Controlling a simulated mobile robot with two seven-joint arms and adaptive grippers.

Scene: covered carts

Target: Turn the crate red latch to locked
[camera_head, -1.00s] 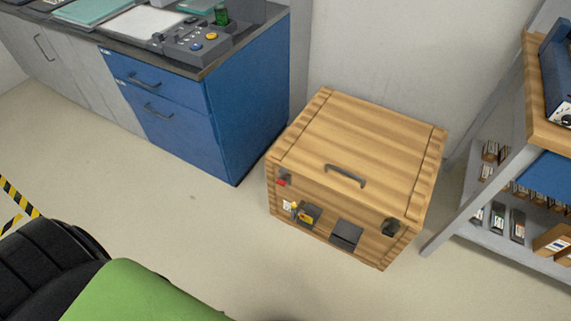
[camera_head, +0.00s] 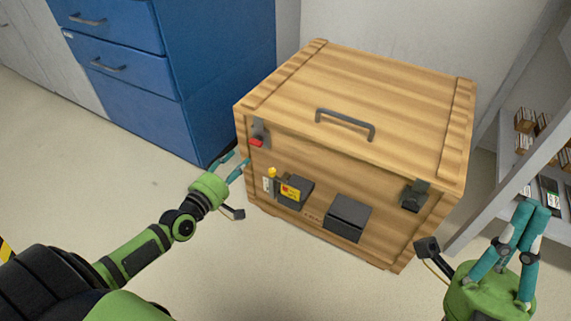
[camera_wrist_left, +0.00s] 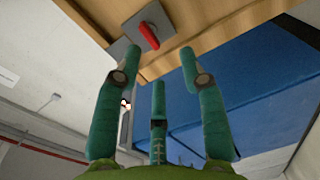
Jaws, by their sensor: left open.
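The wooden crate (camera_head: 385,105) stands on the floor with its lid down. Its red latch (camera_head: 256,142) is a small red handle on a grey plate at the front's upper left; in the left wrist view the red handle (camera_wrist_left: 149,36) sits slanted just beyond the fingers. My left gripper (camera_head: 236,164) is open and empty, just below and left of the latch, apparently apart from it. Its spread fingers show in the left wrist view (camera_wrist_left: 160,60). My right gripper (camera_head: 532,208) is at the lower right, its fingertips together with nothing visible between them.
A dark latch (camera_head: 414,195) is at the crate's front right. A yellow-marked box (camera_head: 293,192) and a dark box (camera_head: 348,218) project from its front. The blue cabinet (camera_head: 215,75) stands close to its left, a shelf rack (camera_head: 490,190) to its right.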

